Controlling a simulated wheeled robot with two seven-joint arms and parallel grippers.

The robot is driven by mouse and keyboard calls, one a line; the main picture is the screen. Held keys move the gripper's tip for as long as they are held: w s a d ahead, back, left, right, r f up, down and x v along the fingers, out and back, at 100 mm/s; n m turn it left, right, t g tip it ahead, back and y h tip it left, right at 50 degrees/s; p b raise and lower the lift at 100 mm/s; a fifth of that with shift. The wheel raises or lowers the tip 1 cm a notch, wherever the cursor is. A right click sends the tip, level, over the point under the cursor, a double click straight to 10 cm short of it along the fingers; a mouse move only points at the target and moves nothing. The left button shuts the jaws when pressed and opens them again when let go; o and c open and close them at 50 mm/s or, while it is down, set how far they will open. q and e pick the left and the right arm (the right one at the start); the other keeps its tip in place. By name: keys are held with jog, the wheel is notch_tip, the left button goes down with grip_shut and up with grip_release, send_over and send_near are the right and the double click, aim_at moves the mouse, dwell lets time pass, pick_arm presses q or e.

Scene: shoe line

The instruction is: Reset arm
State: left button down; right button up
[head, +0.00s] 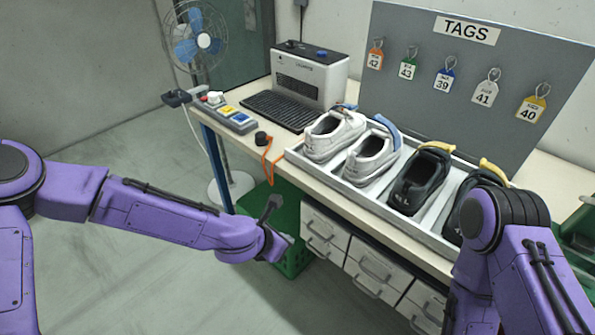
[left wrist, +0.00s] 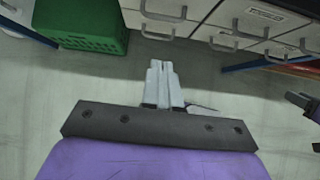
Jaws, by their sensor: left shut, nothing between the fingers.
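My left arm comes in from the left in the head view. Its gripper (head: 272,206) is in front of the workbench, over the floor near the green crate. In the left wrist view the left gripper's fingers (left wrist: 163,82) are together and empty, with the floor and drawers beyond them. My right arm (head: 510,250) fills the lower right of the head view. Its gripper is out of the frame.
The workbench (head: 270,145) carries a tray (head: 375,205) of white and black shoes, a grey machine (head: 310,75) and a button box (head: 228,115). A tag board (head: 400,100) stands behind. Drawers (head: 325,232) and a green crate (left wrist: 82,25) are below. A fan (head: 195,40) stands left. Open floor lies in front.

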pick_arm(q)
jog(key=s+a+f+m+y, duration=0.5)
jog(key=s+a+f+m, duration=0.7)
jog(key=f+m, duration=0.15)
jog(key=s+a+f+m+g+y, duration=0.2)
jog(key=s+a+f+m+y, duration=0.1)
jog(key=s+a+m, duration=0.5)
jog(key=s+a+f, duration=0.1)
jog(key=s+a, duration=0.2)
jog(key=s, duration=0.3)
jog(key=shift+a+g, duration=0.15)
jog(key=shift+g, duration=0.25)
